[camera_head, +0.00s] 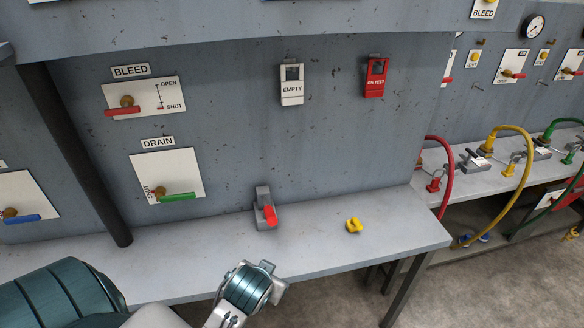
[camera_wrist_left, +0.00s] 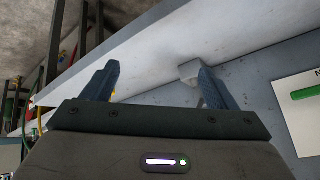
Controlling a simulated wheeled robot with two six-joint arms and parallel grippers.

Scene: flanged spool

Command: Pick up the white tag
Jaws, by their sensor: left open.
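The white tag (camera_head: 292,90), marked EMPTY, hangs upright on the grey wall panel in the head view, left of a red ON TEST tag (camera_head: 375,80). It does not show in the left wrist view. My left arm (camera_head: 246,288) comes in low at the bottom of the head view, below and in front of the shelf, well below the tag. My left gripper (camera_wrist_left: 158,82) shows in the left wrist view with its two dark fingers wide apart and nothing held between them. My right gripper is in no view.
A shelf (camera_head: 180,248) runs below the panel. On it stand a grey block with a red lever (camera_head: 267,212) and a small yellow piece (camera_head: 354,225). Valve plates with red and green (camera_head: 178,197) handles are at left. A dark pipe (camera_head: 75,150) slants before the panel.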

